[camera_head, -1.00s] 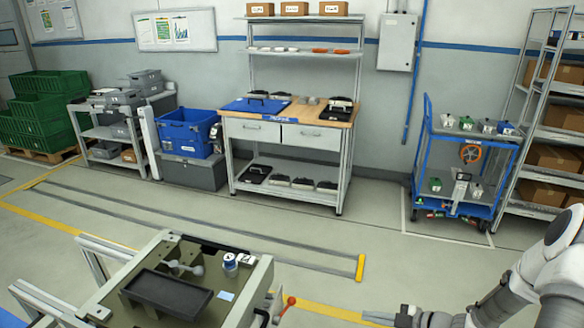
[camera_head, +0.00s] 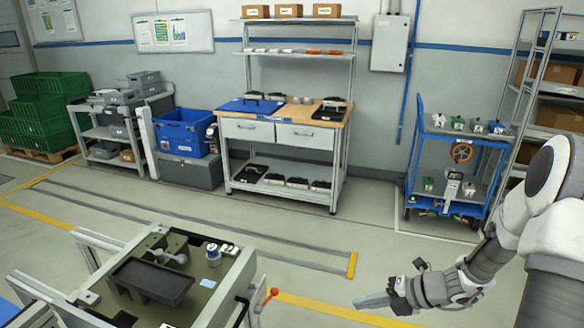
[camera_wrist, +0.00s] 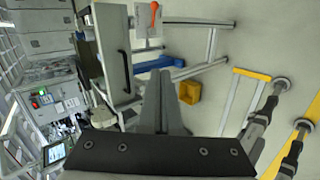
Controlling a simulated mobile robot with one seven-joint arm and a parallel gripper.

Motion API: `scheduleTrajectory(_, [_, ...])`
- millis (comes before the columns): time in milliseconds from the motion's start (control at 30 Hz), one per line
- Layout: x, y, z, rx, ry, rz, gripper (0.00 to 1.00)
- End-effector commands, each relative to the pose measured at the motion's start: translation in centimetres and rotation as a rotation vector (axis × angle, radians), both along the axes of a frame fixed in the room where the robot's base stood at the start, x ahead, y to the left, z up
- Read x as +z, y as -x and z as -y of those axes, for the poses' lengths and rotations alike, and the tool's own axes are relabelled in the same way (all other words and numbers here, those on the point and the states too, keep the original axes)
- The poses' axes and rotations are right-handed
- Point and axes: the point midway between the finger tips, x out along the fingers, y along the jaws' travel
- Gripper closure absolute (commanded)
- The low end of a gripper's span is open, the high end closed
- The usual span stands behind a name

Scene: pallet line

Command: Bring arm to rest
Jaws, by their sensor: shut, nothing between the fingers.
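My arm reaches in from the right edge of the head view. My gripper (camera_head: 372,301) is at its end, low over the open floor, pointing left. Its fingers are together with nothing between them. In the wrist view the closed fingers (camera_wrist: 162,105) stick up from the dark gripper body at the bottom middle. The gripper is to the right of the pallet station and apart from it.
The pallet station (camera_head: 215,262) with a black tray (camera_head: 153,280) and red-knobbed lever (camera_head: 271,293) stands at lower left. A blue cart (camera_head: 412,190) is behind my arm, near a shelf rack (camera_head: 522,75). A workbench (camera_head: 283,133) stands at the back. The middle floor is clear.

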Motion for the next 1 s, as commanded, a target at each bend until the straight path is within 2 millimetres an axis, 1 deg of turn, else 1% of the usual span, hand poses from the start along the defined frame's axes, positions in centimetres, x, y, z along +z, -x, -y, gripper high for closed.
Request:
scheduleTrajectory(33, [1.6, 0.3, -0.7, 0.108, 0.074, 0.082, 1.00])
scheduleTrajectory(100, [3.4, 1.0, -1.4, 0.268, 0.172, 0.195, 1.00])
scheduleTrajectory(267, [7.4, 2.7, -2.9, 0.636, 0.383, 0.454, 1.00])
scheduleTrajectory(400, [10.7, 4.5, -4.1, 0.960, 0.549, 0.673, 1.00])
scheduleTrajectory(533, [13.6, 6.4, -4.9, 1.267, 0.689, 0.869, 1.00])
scheduleTrajectory(700, [17.0, 9.3, -5.5, 1.673, 0.851, 1.099, 1.00])
scheduleTrajectory(767, [18.0, 10.4, -5.6, 1.820, 0.901, 1.171, 1.00])
scheduleTrajectory(800, [18.7, 11.1, -5.7, 1.920, 0.932, 1.215, 1.00])
scheduleTrajectory(867, [19.6, 12.3, -5.6, 2.070, 0.979, 1.276, 1.00])
scheduleTrajectory(1000, [21.6, 14.8, -5.2, 2.432, 1.074, 1.385, 1.00])
